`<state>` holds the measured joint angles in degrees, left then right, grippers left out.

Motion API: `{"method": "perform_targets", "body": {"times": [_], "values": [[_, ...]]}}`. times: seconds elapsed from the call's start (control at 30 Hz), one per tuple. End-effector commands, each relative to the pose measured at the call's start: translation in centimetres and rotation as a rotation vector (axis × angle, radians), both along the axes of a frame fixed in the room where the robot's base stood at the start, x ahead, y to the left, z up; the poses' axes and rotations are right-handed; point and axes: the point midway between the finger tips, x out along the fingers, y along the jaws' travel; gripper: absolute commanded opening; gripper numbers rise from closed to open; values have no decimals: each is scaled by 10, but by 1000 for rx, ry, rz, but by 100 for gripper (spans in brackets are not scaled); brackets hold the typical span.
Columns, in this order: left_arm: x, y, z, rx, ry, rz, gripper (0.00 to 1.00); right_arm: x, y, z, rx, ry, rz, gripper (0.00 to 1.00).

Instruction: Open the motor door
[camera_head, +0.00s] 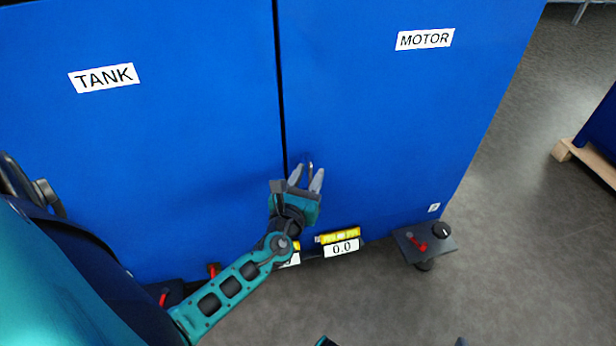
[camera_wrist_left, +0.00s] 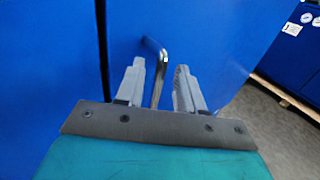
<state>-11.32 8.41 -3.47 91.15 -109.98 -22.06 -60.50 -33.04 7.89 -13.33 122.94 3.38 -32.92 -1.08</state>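The motor door (camera_head: 390,120) is the blue panel on the right in the head view, with a white MOTOR label (camera_head: 425,39). It looks shut, with a dark seam along its left edge. Its metal handle (camera_wrist_left: 157,62) stands near that seam and also shows small in the head view (camera_head: 310,168). My left gripper (camera_head: 307,176) is open at the handle. In the left wrist view the handle lies between the two grey fingers (camera_wrist_left: 158,85), with gaps beside it. Whether a finger touches it cannot be told.
The blue TANK door (camera_head: 180,150) is left of the seam. Below the motor door are a yellow-topped display reading 0.0 (camera_head: 341,247) and a grey panel with a red lever and black knob (camera_head: 425,243). Grey floor (camera_head: 510,230) is free at right, before a wooden pallet (camera_head: 590,160).

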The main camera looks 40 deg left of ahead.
Motion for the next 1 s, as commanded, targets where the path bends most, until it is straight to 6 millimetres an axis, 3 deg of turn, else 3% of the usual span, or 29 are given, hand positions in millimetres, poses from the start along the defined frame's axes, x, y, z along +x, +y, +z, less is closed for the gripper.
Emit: {"method": "perform_targets", "body": {"times": [0.17,0.57,1.0], "values": [[0,0,0,0,0,0,37,1,0,2,0,-5,-1,85],[0,0,0,0,0,0,0,2,-1,2,0,-6,-1,85],[0,0,0,0,0,0,0,2,-1,1,-1,-4,-1,85]]}}
